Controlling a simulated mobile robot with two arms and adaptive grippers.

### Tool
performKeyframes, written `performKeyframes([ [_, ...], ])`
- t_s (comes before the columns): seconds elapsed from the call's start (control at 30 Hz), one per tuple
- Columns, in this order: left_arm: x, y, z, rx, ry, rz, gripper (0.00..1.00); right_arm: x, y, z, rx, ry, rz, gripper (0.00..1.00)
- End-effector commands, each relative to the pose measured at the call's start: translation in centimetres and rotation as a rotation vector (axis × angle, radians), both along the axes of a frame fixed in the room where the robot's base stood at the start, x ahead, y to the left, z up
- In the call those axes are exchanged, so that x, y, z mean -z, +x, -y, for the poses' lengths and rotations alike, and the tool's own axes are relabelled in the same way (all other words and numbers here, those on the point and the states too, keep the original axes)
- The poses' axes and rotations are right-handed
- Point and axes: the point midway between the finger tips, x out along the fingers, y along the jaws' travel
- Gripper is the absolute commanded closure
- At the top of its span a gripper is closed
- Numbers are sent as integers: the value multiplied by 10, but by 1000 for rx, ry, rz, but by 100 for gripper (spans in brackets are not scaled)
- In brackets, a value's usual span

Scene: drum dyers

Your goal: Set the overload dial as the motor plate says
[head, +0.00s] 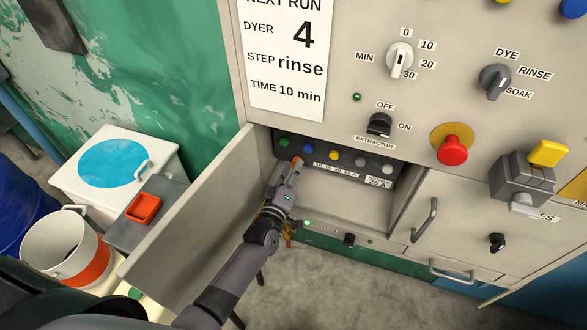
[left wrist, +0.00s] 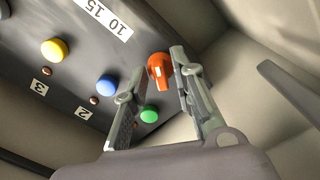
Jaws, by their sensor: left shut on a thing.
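The overload dial is a small orange knob (left wrist: 159,68) with a pale mark on it, in the left wrist view. In the head view only a bit of orange shows at my left gripper's tips, inside the open compartment. My left gripper (head: 294,168) is shut on the dial, one finger on each side. Beside it is a white scale strip (head: 336,171) reading 10 15 20 25 A. A small white plate (head: 379,182) at the right end of the dark panel ends in what looks like 20 A. The dial's exact setting cannot be read. My right gripper is not in view.
The compartment door (head: 200,220) stands open on the left of my arm. Green, blue and yellow buttons (head: 334,154) sit close to the dial. A red mushroom button (head: 452,150) and a grey switch box (head: 522,178) jut out at right. Buckets stand at lower left.

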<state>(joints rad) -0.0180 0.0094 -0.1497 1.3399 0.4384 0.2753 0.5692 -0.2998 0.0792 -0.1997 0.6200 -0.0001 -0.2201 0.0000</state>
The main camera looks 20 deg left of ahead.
Motion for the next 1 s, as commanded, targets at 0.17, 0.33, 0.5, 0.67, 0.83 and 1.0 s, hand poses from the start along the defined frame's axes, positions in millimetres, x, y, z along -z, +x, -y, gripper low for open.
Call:
performKeyframes([
  [0.17, 3, -2, 0, 1, 157, -4, 100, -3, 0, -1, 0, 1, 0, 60],
  [0.33, 4, -2, 0, 2, 284, 0, 100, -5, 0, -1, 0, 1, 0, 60],
  [0.5, 4, -2, 0, 2, 380, 4, 100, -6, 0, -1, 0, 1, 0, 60],
  [0.67, 4, -2, 0, 2, 440, 6, 100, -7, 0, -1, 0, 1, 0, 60],
  [0.83, 4, -2, 0, 2, 470, 7, 100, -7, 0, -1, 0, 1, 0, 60],
  [1.0, 4, -2, 0, 2, 480, 8, 100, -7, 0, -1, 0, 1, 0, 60],
])
